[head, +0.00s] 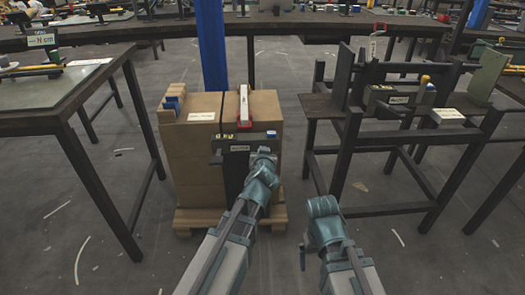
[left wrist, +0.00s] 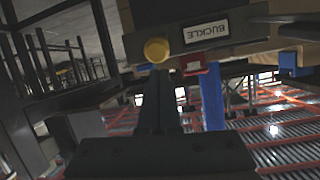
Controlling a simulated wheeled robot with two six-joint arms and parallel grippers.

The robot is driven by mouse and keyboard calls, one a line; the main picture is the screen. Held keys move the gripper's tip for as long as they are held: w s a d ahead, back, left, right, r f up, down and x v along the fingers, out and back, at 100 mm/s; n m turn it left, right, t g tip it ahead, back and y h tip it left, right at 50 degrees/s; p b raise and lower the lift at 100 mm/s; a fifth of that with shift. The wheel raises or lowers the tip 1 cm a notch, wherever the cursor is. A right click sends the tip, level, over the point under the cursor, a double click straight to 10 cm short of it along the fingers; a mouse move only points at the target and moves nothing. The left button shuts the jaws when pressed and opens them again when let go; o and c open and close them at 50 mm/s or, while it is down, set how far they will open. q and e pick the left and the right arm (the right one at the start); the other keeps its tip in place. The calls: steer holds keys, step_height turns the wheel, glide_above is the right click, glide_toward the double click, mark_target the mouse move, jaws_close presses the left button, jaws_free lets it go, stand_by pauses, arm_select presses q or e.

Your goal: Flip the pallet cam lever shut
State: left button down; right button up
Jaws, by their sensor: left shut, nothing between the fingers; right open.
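A cardboard stack (head: 190,150) stands on a wooden pallet (head: 182,222). A dark buckle unit with a white label (head: 240,148) is on its front, and a white lever with red parts (head: 244,105) stands upright above it. In the left wrist view the BUCKLE label (left wrist: 206,30), a yellow knob (left wrist: 157,50) and a red part (left wrist: 193,66) are close in front of the fingers. My left gripper (left wrist: 163,85) is shut and empty, just short of the unit; I cannot tell if it touches. My right gripper (head: 303,256) is open, low, right of the stack.
A dark steel bench (head: 370,130) with a press-like fixture stands right of the stack. A table (head: 50,90) stands at left. A blue post (head: 210,45) rises behind the stack. Bare floor lies between stack and bench.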

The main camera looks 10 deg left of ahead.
arm_select(q)
steer(key=shift+s+d+f+b, duration=0.15)
steer(key=shift+s+f+b, duration=0.4)
steer(key=shift+f, duration=0.2)
arm_select(e)
steer(key=shift+s+f, duration=0.35)
steer(key=shift+f, duration=0.35)
arm_select(q)
steer(key=shift+s+f, duration=0.1)
steer(key=shift+s, duration=0.05)
arm_select(e)
steer(key=shift+f, duration=0.1)
